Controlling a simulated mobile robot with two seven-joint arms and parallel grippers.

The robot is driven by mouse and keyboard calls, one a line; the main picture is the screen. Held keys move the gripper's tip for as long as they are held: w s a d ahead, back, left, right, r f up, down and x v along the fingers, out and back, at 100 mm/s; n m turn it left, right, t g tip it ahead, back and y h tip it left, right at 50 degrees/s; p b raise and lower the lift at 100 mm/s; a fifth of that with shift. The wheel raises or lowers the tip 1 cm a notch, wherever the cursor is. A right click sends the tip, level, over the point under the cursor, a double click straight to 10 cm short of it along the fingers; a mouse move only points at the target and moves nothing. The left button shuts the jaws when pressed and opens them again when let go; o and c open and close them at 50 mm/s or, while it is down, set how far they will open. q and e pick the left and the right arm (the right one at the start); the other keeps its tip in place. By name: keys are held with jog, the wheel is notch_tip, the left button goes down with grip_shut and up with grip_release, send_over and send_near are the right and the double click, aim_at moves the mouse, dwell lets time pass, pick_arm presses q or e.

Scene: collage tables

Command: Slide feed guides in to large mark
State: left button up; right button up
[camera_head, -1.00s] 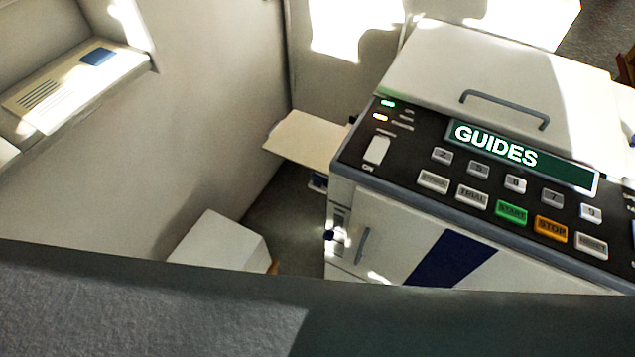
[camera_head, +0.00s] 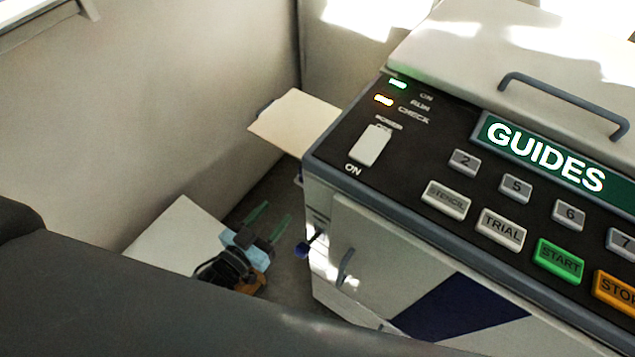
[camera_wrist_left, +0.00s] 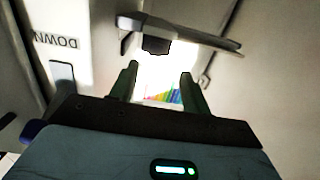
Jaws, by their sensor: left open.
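The printer (camera_head: 410,240) stands at the right of the head view with "GUIDES" lit on its green display (camera_head: 545,155). A pale feed tray (camera_head: 298,122) juts from its left side. I cannot make out feed guides or a large mark on it. My left gripper (camera_head: 268,216) is open and empty, below and in front of the tray, left of the printer's side. In the left wrist view its two green fingers (camera_wrist_left: 158,72) point up toward a tray-like ledge (camera_wrist_left: 190,34) with a dark block (camera_wrist_left: 156,45) under it.
A dark blue knob (camera_head: 302,250) sticks out of the printer's left side near my gripper. A pale wall (camera_head: 180,100) bounds the left. The wrist view shows an upside-down "DOWN" label (camera_wrist_left: 55,41) and a coloured patch (camera_wrist_left: 165,95) beyond the fingers.

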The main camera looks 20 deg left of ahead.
pick_arm(q)
jog(key=x, duration=1)
jog(key=shift+d+r+t+h, duration=0.3)
jog(key=shift+r+h, duration=0.1)
jog(key=shift+r, duration=0.25)
grip_shut()
